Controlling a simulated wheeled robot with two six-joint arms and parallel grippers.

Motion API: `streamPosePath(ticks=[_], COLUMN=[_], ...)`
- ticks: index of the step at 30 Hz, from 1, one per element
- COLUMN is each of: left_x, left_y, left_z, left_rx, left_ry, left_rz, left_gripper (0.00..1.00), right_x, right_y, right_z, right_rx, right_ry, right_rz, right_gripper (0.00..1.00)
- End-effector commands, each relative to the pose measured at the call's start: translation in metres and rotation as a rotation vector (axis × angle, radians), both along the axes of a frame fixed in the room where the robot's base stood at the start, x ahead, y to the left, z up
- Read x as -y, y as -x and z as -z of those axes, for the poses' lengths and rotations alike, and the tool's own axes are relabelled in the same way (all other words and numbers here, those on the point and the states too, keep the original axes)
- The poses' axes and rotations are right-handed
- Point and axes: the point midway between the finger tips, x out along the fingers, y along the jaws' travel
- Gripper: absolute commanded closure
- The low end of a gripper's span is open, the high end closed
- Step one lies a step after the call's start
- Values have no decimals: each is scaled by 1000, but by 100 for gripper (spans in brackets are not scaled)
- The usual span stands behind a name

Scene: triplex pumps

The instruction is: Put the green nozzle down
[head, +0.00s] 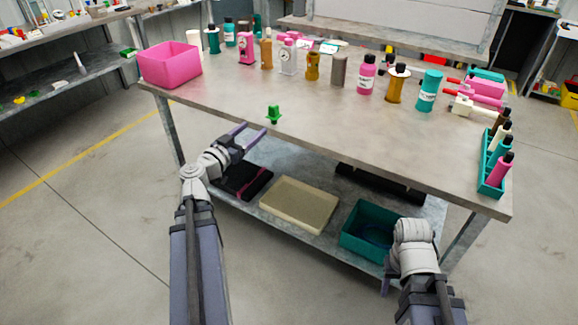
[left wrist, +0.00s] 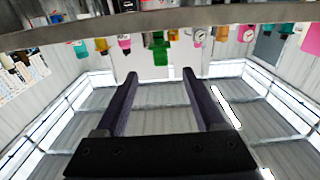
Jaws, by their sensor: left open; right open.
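The green nozzle (head: 273,114) stands upright on the tabletop near its front left edge. My left gripper (head: 255,127) is open and empty, its two fingers pointing toward the nozzle from the front edge, a short gap away. The left wrist view looks upside down; in it the nozzle (left wrist: 160,46) appears beyond the spread fingertips (left wrist: 158,74), with nothing between them. My right gripper (head: 386,283) hangs low in front of the table, mostly hidden behind its own wrist; it is open, and I see nothing in it.
The table (head: 215,103) is clear around the nozzle. A pink bin (head: 170,66) stands at the left corner, several bottles line the back, and a teal rack (head: 490,177) with bottles is at the right. The lower shelf holds a beige tray (head: 299,205) and a teal bin (head: 366,243).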

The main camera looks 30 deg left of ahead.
Motion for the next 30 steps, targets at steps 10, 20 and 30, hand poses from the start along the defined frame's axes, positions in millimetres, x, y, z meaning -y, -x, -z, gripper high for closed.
streamPosePath(ticks=[10, 20, 30], left_x=[120, 329, 384], left_y=[-25, 34, 132], left_z=[44, 163, 222], left_rx=[-216, -940, -1513], left_ry=[36, -14, -300], left_rz=[274, 613, 334], left_gripper=[29, 29, 29], right_x=[0, 0, 0], right_y=[0, 0, 0], right_z=[0, 0, 0], right_rx=[0, 0, 0], right_ry=[0, 0, 0], right_rz=[0, 0, 0], right_gripper=[50, 50, 50])
